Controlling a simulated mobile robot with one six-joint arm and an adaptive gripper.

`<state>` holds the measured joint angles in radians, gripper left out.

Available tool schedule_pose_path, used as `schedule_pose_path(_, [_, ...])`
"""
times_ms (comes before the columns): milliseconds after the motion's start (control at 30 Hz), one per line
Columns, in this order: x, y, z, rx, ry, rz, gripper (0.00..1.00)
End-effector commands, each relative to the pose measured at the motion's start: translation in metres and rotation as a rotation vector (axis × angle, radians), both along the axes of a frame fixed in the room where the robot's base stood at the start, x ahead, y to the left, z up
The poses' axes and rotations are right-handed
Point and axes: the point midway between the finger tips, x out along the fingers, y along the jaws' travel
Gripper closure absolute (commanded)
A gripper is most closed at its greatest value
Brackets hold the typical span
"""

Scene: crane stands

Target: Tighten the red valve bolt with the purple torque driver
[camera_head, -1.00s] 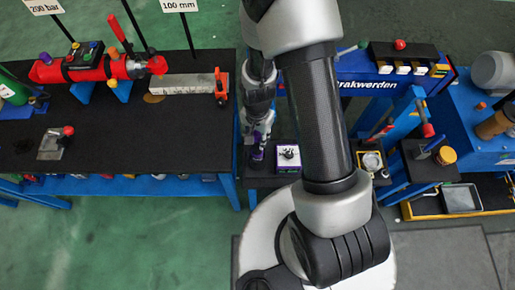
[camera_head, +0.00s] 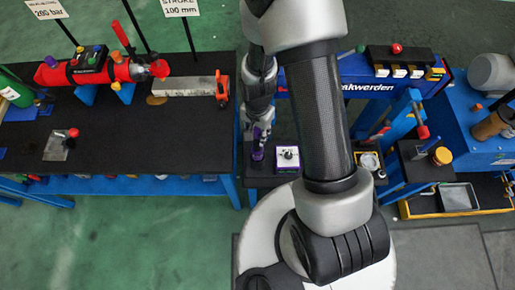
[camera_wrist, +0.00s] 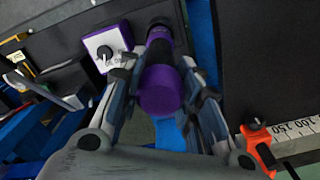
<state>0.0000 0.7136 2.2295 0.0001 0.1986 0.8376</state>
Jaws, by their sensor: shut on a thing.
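My gripper (camera_wrist: 162,72) is shut on the purple torque driver (camera_wrist: 161,92), with a finger on each side of its handle. In the wrist view its thick purple end faces the camera, and its far end points at a dark surface. In the head view the driver (camera_head: 259,141) hangs below my gripper (camera_head: 257,122), upright, over the small black stand. I cannot tell whether its lower end touches the stand. A red cylinder (camera_head: 109,73) lies on the left bench. Small coloured knobs sit on its top block; I cannot tell which is the red valve bolt.
A white dial box with purple edges (camera_head: 288,158) stands just right of the driver; it also shows in the wrist view (camera_wrist: 105,46). The left bench (camera_head: 130,140) holds a steel ruler block (camera_head: 187,86) and a small red-knobbed plate (camera_head: 61,145). Sign poles rise behind the cylinder.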

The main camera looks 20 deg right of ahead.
Motion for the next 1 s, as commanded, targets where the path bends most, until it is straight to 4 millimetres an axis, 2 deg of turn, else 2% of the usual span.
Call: schedule_pose_path(1000, [0.001, 0.000, 0.047, 0.000, -0.003, 0.000, 1.00])
